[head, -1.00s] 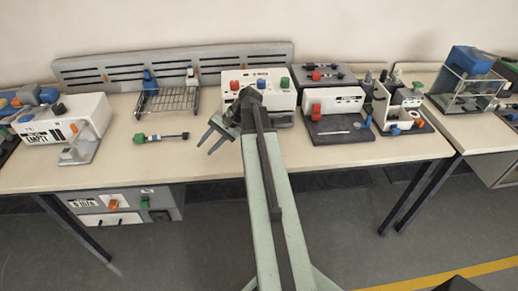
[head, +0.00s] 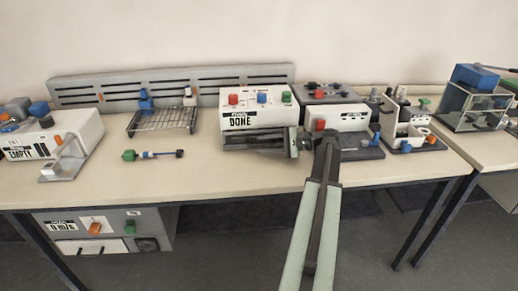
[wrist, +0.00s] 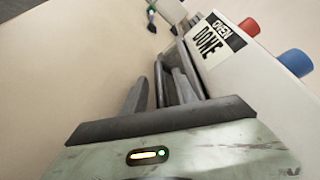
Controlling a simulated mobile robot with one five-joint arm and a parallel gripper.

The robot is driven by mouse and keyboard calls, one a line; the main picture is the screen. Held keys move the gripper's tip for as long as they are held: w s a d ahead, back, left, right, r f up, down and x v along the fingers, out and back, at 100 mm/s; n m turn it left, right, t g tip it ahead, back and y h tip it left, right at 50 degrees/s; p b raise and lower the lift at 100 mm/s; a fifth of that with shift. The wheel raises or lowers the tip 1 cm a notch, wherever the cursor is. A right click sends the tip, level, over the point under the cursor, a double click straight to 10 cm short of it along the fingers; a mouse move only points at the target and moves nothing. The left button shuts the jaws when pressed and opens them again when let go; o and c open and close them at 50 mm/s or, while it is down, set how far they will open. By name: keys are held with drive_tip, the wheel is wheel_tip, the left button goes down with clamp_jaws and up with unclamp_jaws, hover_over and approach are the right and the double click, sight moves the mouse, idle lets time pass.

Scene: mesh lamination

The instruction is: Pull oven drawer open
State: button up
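The oven (head: 258,97) is a white box on the table with red, blue and green knobs on top and a label reading "OVEN DONE". In the wrist view the oven (wrist: 225,75) is at the upper right. My gripper (head: 245,142) lies sideways right in front of its lower front. The fingers also show in the wrist view (wrist: 160,95), spread apart, with a dark bar between them. This may be the drawer handle; contact is unclear. The drawer is mostly hidden by the gripper in the head view, and I cannot tell whether it is open.
A wire rack (head: 163,120) stands left of the oven, with a small green-ended tool (head: 152,154) before it. A white device marked "EMPTY" (head: 50,140) is at left. Another white-fronted device (head: 345,118) stands close at right. The table front between them is clear.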

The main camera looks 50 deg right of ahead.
drive_tip(key=shift+x, duration=0.95)
clamp_jaws()
idle(0.6)
drive_tip(key=shift+a, duration=0.2)
